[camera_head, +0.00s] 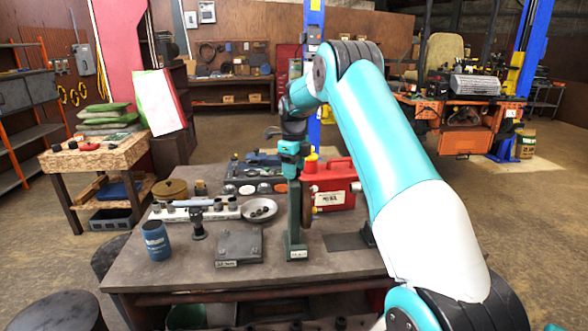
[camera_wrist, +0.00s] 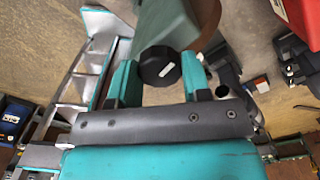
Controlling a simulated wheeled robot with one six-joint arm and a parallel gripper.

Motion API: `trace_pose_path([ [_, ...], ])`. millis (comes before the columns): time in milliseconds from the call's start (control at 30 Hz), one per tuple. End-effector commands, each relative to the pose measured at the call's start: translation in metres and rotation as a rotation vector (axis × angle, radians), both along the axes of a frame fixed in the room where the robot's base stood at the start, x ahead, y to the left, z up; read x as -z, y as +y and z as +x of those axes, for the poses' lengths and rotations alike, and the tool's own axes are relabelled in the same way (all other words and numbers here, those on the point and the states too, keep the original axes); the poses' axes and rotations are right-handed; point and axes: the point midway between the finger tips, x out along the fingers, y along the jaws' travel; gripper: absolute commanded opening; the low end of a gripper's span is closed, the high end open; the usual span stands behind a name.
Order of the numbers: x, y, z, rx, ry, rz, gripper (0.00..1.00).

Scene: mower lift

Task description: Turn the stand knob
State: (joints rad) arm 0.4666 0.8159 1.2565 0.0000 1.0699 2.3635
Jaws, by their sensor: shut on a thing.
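The stand (camera_head: 294,222) is a dark green upright post on a small base on the workbench. Its upper part shows at the top of the wrist view (camera_wrist: 166,22). The stand knob (camera_wrist: 159,67) is black and round with a short white mark, in front of the post. My gripper (camera_wrist: 158,72) has its teal fingers shut on the knob, one on each side. In the head view my gripper (camera_head: 291,158) is at the top of the post, and the knob is hidden there.
A red can (camera_head: 330,185) stands close to the right of the post. On the workbench (camera_head: 170,268) to the left are a flat metal plate (camera_head: 238,244), a blue cup (camera_head: 156,240), a round dish (camera_head: 259,209) and a pale tray with small parts. The front right of the bench is mostly clear.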

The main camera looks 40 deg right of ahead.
Motion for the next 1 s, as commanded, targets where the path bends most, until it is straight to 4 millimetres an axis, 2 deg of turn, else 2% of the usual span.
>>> trace_pose_path([
  [400, -0.0032, -0.0009, 0.0014, 0.159, -0.007, -0.004, 0.20],
  [900, -0.0033, -0.0010, 0.0014, 0.173, -0.008, -0.004, 0.20],
  [933, -0.0032, -0.0010, 0.0014, 0.173, -0.008, -0.004, 0.51],
  [1000, -0.0028, -0.0009, 0.0012, 0.173, -0.007, -0.003, 0.67],
])
